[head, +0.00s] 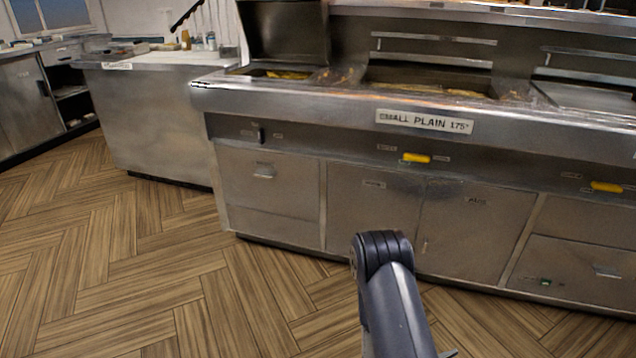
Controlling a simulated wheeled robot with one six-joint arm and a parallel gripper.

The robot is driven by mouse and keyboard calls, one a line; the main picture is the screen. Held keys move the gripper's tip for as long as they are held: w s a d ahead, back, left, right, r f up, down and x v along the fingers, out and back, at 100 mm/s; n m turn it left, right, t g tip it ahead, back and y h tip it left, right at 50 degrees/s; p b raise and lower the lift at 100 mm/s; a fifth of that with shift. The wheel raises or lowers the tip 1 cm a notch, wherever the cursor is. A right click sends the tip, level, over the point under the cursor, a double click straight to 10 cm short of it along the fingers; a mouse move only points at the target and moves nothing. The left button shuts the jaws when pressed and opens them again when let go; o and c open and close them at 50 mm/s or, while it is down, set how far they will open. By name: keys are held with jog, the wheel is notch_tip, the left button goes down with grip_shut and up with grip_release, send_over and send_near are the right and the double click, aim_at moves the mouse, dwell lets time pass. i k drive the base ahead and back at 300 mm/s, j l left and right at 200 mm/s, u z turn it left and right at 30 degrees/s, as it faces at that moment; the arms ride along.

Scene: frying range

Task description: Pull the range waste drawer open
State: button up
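The steel frying range (300,110) runs across the right of the head view. The small labels are too small to read, so I cannot tell which is the waste drawer. My arm (392,305) rises from the bottom edge in front of the middle doors. My gripper is not clearly visible in this view.
Two cupboard doors (372,212) are shut between the panels. Yellow handles (416,158) stick out under the range's front edge. A steel counter (150,110) stands at the left, with dark cupboards beyond. The wooden floor (130,270) is clear at the front left.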

aim_at(288, 185)
jog(key=i+j+u, duration=0.15)
jog(key=i+u, duration=0.65)
jog(key=i+l+u, duration=0.1)
jog(key=i+u, duration=0.3)
jog(key=i+l+u, duration=0.2)
jog(key=u, duration=0.2)
jog(key=i+l, duration=0.85)
jog(key=i, duration=0.15)
jog(key=j+u, duration=0.05)
